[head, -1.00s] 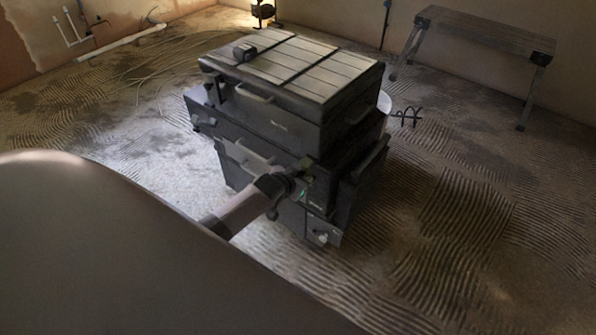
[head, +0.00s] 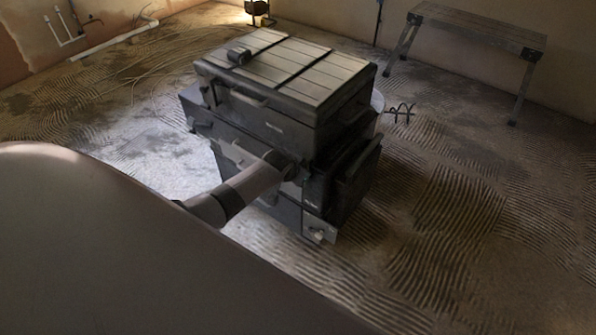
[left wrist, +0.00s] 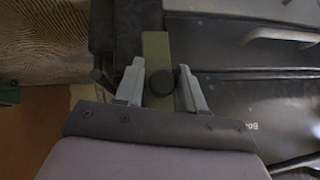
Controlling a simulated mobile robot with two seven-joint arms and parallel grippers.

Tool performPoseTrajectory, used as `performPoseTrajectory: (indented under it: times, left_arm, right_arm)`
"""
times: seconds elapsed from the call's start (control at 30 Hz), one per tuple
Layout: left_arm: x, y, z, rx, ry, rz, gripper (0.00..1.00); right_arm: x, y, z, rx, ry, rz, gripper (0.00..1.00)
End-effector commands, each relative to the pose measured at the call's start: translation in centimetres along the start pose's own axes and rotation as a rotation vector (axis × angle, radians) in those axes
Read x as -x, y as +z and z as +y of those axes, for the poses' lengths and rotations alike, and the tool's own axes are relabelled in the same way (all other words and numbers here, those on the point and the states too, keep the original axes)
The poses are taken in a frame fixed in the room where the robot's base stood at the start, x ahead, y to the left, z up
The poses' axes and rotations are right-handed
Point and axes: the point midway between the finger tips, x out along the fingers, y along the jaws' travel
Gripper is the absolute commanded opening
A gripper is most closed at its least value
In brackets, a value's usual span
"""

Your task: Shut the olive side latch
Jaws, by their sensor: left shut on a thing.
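The olive side latch (left wrist: 156,46) is an upright olive strip with a dark round knob (left wrist: 161,82), on the corner of a stack of dark tool boxes. My left gripper (left wrist: 160,66) is shut on the latch at its knob, with one grey finger on each side. In the head view my left gripper (head: 291,171) is at the front right corner of the dark stack (head: 268,131). It hides most of the latch there. My right gripper is not in view.
A bench (head: 478,38) stands at the back right. Ridged floor (head: 455,215) is clear to the right.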

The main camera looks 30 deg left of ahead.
Motion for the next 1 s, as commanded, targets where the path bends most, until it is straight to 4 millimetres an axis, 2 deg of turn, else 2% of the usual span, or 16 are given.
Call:
performPoseTrajectory:
  times: [0.03,0.07,0.1,0.67,1.0]
  left_arm:
    - [0.1,-0.1,-0.9,-0.009,-0.015,0.0,0.0]
    - [0.1,-0.1,-0.9,-0.009,-0.015,0.0,0.45]
    - [0.1,-0.1,-0.9,-0.008,-0.015,0.001,0.53]
    - [0.3,-0.1,-0.3,-0.004,-0.006,0.002,0.53]
    - [3.9,-0.2,-0.4,-0.006,-0.006,0.001,0.53]
  right_arm:
    - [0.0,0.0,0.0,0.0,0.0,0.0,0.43]
    - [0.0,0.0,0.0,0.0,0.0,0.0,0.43]
    - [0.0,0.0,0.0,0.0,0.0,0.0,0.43]
    - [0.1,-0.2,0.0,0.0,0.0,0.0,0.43]
    - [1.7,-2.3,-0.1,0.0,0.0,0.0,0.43]
